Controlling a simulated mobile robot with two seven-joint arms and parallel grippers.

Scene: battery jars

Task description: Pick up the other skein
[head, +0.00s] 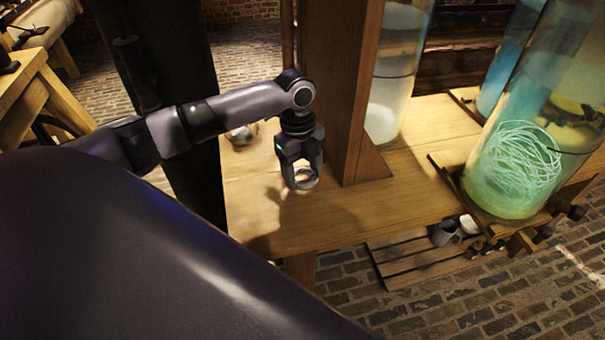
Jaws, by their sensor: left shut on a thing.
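My left gripper (302,172) hangs pointing down over the wooden bench top, just left of a wooden post. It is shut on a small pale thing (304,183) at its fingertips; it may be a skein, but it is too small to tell. Another small, pale and brownish thing (241,134) lies on the bench to the left, partly hidden by my left forearm; I cannot tell if it is a skein. A loose tangle of pale strands (515,160) is inside the greenish glass jar (490,197) at the right. My right gripper is out of view.
The wooden post (338,90) stands close to the right of my left gripper. A second jar (392,75) with cloudy pale liquid stands behind it, and a bluish jar (508,62) at the back right. Bare bench top (420,190) lies between post and green jar. A slatted shelf (415,262) with small cups is below.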

